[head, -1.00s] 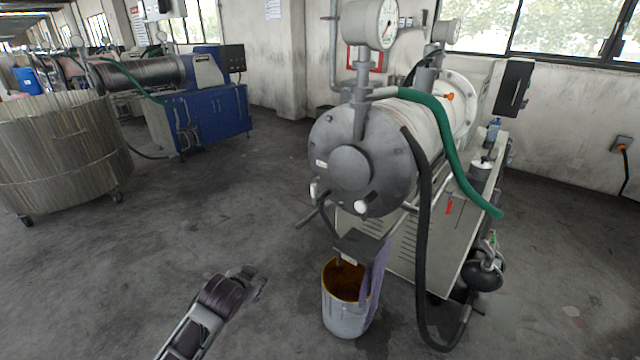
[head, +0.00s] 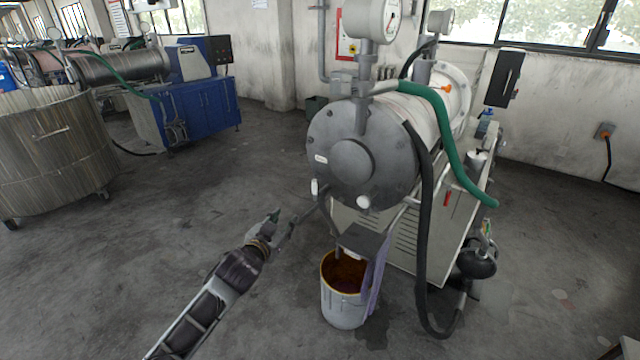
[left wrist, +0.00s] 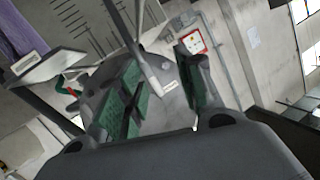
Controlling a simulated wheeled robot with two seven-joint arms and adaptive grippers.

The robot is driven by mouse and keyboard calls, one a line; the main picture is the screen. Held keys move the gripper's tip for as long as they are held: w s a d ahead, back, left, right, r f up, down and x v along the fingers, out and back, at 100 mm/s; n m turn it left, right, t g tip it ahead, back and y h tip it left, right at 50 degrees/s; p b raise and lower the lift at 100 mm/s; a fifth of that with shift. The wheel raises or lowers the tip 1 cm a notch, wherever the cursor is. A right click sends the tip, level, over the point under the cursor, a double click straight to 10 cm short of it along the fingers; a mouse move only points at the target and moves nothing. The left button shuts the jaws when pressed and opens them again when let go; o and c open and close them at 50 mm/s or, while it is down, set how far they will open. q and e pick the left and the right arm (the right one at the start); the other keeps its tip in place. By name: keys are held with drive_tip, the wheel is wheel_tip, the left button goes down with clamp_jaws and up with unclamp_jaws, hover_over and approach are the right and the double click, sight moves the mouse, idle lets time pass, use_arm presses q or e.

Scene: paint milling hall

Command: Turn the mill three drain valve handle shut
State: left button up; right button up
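Mill three's grey drum end (head: 350,160) faces me in the head view. A dark bar-like drain valve handle (head: 312,207) slants down and left from under the drum. My left gripper (head: 282,224) is just left of the handle's lower end. In the left wrist view the gripper (left wrist: 156,58) is open, its two green-padded fingers apart. A grey bar, apparently the handle (left wrist: 142,60), reaches down into the space between them. I cannot tell whether a finger touches it. My right gripper is not in view.
A large metal vat (head: 50,155) stands at left. The floor between is clear.

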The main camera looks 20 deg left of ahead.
use_arm(q)
drive_tip(key=d+r+n+t+h, duration=0.1)
drive_tip(key=d+r+t+h, duration=0.1)
drive_tip(key=r, duration=0.3)
drive_tip(key=shift+w+d, duration=0.3)
drive_tip(key=shift+d, duration=0.3)
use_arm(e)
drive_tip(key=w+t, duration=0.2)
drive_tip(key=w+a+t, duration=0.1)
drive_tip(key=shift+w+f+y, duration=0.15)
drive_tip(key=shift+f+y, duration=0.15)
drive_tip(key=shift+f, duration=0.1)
use_arm(q)
drive_tip(key=shift+w, duration=0.2)
approach(313, 185)
drive_tip(key=shift+w, duration=1.8)
drive_tip(key=shift+w+d, duration=0.25)
drive_tip(key=shift+w, duration=0.7)
drive_tip(key=shift+w+d, duration=0.3)
drive_tip(key=shift+w, duration=0.7)
drive_tip(key=shift+w+d+f+p, duration=0.15)
drive_tip(key=shift+w+p, duration=0.15)
drive_tip(key=shift+w, duration=0.65)
drive_tip(key=shift+w+d, duration=0.1)
drive_tip(key=shift+w, duration=0.5)
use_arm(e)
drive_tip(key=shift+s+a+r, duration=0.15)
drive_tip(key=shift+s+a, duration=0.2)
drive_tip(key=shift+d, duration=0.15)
